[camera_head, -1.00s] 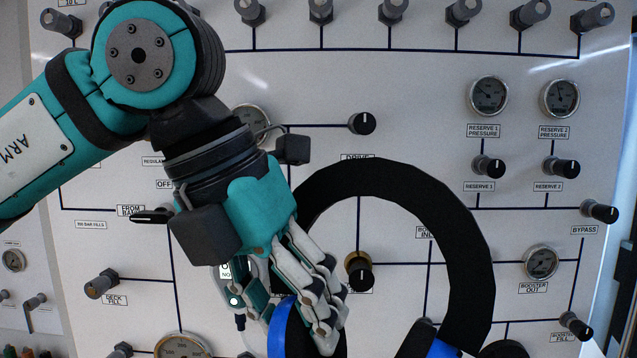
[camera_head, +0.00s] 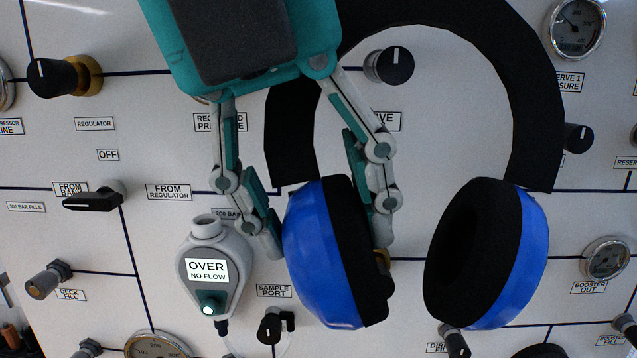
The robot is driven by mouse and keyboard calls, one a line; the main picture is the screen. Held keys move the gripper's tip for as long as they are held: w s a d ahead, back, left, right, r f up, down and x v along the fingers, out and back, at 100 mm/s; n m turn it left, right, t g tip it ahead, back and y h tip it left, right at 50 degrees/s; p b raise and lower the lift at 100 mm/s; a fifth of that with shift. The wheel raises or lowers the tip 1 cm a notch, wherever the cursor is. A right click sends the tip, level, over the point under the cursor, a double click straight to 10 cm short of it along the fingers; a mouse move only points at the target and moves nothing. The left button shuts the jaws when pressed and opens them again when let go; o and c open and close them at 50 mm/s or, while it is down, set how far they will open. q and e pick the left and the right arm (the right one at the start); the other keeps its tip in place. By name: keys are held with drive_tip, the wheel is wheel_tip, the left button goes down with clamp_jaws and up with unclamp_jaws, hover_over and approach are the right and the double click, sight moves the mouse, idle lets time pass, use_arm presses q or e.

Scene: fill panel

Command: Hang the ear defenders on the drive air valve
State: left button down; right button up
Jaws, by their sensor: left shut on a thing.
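The ear defenders have a black headband (camera_head: 545,110) and two blue cups with black pads. They hang upright in front of the panel, arch at the top. My left gripper (camera_head: 326,240) comes down from the top and is shut on the left-hand cup (camera_head: 318,255), one finger on each side. The right-hand cup (camera_head: 522,255) hangs free. A black knob (camera_head: 396,65), seen inside the headband's arch, has a label below ending in "VE", partly hidden by a finger; it appears to be the drive air valve. I cannot tell the headband's distance from it. My right gripper is not in view.
A grey handheld meter (camera_head: 207,265) reading "OVER NO FLOW" sits left of the held cup. The sample port valve (camera_head: 270,325) is below. The regulator knob (camera_head: 60,76), gauges (camera_head: 575,28) and other knobs project from the panel around the ear defenders.

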use_arm(q)
drive_tip(key=shift+s+d+r+p, duration=0.1)
drive_tip(key=shift+s+r+p, duration=0.1)
drive_tip(key=shift+s+p, duration=0.1)
drive_tip(key=shift+w, duration=0.45)
drive_tip(key=w+p, duration=0.1)
drive_tip(key=w, duration=0.2)
drive_tip(key=shift+w+f, duration=0.1)
drive_tip(key=shift+f, duration=0.1)
drive_tip(key=w, duration=0.2)
drive_tip(key=w+f+p, duration=0.1)
drive_tip(key=w, duration=0.2)
drive_tip(key=w+p, duration=0.1)
drive_tip(key=w, duration=0.1)
drive_tip(key=shift+w+f, duration=0.15)
drive_tip(key=shift+f, duration=0.2)
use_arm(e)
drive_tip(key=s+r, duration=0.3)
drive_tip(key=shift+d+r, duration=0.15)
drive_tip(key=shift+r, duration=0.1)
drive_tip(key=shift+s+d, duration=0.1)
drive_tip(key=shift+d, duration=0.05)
